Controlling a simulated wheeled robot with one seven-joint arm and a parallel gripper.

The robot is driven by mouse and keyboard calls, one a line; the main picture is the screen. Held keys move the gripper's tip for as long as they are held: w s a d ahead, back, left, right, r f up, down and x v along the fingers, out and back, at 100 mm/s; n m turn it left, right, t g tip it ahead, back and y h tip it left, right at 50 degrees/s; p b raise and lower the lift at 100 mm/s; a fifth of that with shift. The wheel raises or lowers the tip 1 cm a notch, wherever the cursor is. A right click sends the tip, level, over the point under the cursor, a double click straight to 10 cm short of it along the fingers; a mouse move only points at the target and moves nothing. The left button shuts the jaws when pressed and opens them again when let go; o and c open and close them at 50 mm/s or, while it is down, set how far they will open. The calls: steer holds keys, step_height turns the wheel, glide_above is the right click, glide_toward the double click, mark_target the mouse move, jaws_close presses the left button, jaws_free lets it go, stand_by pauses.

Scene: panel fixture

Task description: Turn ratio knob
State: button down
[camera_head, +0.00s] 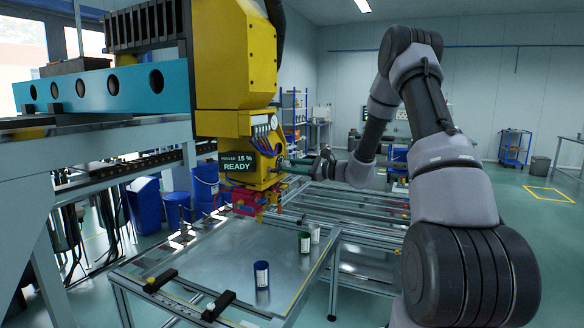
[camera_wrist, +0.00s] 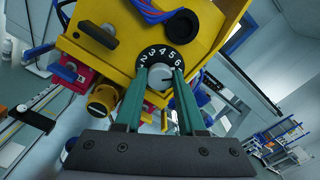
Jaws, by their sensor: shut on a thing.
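The ratio knob (camera_wrist: 160,75) is a pale round knob below a black dial plate with white numbers (camera_wrist: 158,56), of which 2 to 6 can be read in the wrist view. It sits on the yellow machine head (camera_head: 236,70). My gripper (camera_wrist: 156,84) has its two green fingers on either side of the knob, shut on it. In the head view my gripper (camera_head: 297,162) reaches the right side of the yellow head, and the knob is too small to make out. A dark display (camera_head: 238,163) on the head reads "15 %" and "READY".
A teal beam (camera_head: 100,88) stands at left. Blue bins (camera_head: 205,187) stand behind.

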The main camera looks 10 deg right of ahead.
steer(key=shift+m, duration=1.3)
steer(key=c, duration=0.5)
jaws_free()
steer(key=shift+d, duration=0.1)
steer(key=v, duration=1)
steer(key=shift+s+d, duration=0.25)
